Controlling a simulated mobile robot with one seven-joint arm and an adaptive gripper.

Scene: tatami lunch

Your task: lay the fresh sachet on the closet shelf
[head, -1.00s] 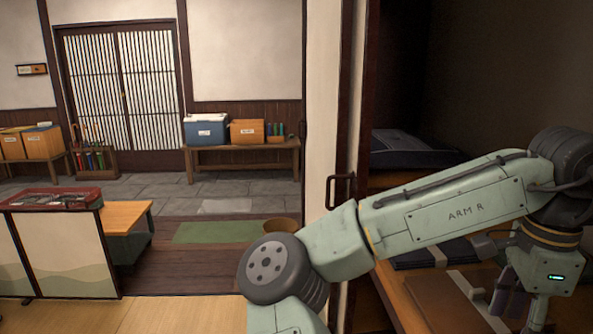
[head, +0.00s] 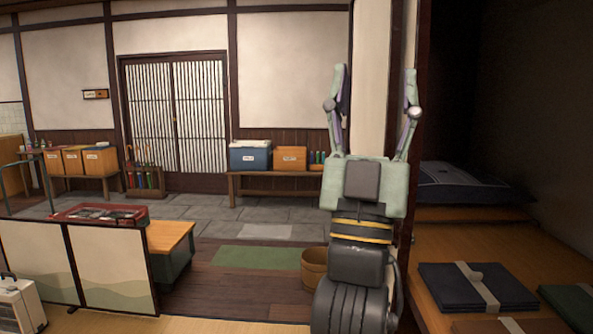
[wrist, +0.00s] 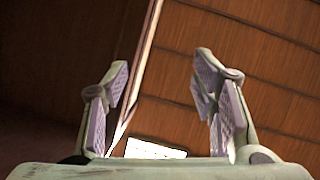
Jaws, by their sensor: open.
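The closet shelf (head: 432,243) is an orange-brown wooden board at the right of the head view, inside the dark closet. My gripper (head: 375,71) points straight up in front of the closet's door post, left of the shelf and apart from it. Its two fingers are spread wide with nothing between them. The wrist view also shows my gripper (wrist: 160,62) open and empty, against brown wooden panels. I cannot pick out a sachet for sure in either view.
A dark cushion (head: 465,186) lies deeper in the closet. Another dark folded cloth (head: 572,303) is at the right edge. A wooden tub (head: 314,268) stands on the floor left of my arm. A low screen (head: 110,262) stands at the left.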

